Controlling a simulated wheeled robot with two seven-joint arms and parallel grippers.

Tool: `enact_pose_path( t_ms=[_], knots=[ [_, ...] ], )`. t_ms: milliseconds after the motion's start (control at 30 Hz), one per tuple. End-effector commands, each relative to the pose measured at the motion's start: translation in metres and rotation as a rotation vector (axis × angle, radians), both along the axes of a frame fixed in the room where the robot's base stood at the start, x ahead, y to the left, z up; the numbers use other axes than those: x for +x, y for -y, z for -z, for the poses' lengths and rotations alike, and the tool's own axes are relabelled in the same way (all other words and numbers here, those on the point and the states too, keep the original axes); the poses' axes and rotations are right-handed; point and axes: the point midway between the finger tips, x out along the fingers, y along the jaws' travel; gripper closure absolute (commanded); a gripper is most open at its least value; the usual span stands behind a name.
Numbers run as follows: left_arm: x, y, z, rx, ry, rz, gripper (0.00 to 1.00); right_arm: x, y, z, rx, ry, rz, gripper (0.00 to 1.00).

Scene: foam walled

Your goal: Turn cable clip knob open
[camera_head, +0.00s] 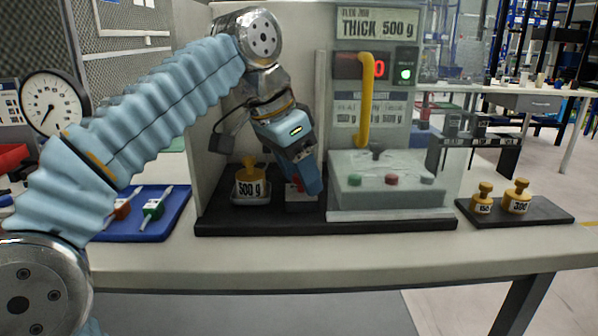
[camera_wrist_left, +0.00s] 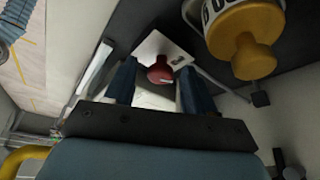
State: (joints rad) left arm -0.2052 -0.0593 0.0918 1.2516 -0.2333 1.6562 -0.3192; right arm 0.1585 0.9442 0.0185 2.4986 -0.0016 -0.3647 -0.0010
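A round red knob (camera_wrist_left: 160,72) sits on a small pale plate (camera_wrist_left: 172,48) on the dark base. In the head view the red knob (camera_head: 296,187) is mostly hidden by my left gripper (camera_head: 308,188). In the left wrist view my left gripper (camera_wrist_left: 158,70) has its two blue fingers apart, one on each side of the knob. Gaps show between the knob and both fingers. I cannot tell how far the fingertips are above the plate. No cable clip can be told apart from the knob and plate. My right gripper is not in view.
A brass 500 g weight (camera_head: 250,184) stands close left of the gripper; it also shows in the left wrist view (camera_wrist_left: 240,45). A grey machine (camera_head: 390,185) with buttons and a yellow handle (camera_head: 365,100) stands right. A blue tray (camera_head: 180,212) lies left; more weights (camera_head: 516,197) stand right.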

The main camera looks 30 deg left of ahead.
Motion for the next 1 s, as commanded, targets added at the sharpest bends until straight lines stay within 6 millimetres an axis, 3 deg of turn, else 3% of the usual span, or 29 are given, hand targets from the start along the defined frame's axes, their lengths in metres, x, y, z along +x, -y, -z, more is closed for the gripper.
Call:
enact_pose_path(
  t_ms=[33,367,533,800,1000],
  knots=[
    [0.0,0.0,0.0,0.0,0.0,0.0,0.52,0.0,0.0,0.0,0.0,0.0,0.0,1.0],
    [0.0,0.0,0.0,0.0,0.0,0.0,1.0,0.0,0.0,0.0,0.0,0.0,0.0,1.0],
    [-0.001,0.0,-0.003,0.002,-0.001,-0.069,1.0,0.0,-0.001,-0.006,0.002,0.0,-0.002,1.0],
    [-0.001,0.001,-0.003,0.002,0.0,-0.355,1.0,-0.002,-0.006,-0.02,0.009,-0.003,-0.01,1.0],
    [-0.001,0.001,-0.001,-0.001,0.001,-0.4,1.0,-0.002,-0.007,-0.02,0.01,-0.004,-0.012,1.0]
  ],
)
